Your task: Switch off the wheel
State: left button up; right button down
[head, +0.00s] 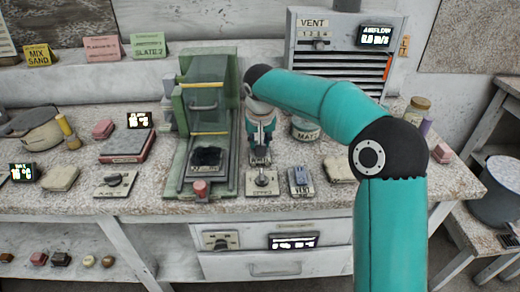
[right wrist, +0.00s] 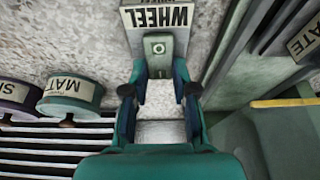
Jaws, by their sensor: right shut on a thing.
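The wheel switch (right wrist: 158,47) is a small grey-green box with a round mark on its face, beside a pale plate lettered WHEEL (right wrist: 157,16), upside down in the right wrist view. My right gripper (right wrist: 160,72) has a finger on each side of the box and is shut on it. In the head view the right gripper (head: 261,152) points down at the bench just right of the green machine, and it hides most of the switch. I cannot make out the switch's position. My left gripper is in neither view.
The green machine (head: 184,115) with yellow bars stands close left of the gripper. A lever plate (head: 262,181) and a blue-grey switch (head: 299,181) lie in front. A jar (head: 305,131) and the vent box (head: 335,58) are at the right and behind.

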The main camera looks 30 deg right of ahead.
jog(key=c, duration=0.9)
grip_release()
jog(key=v, duration=1.2)
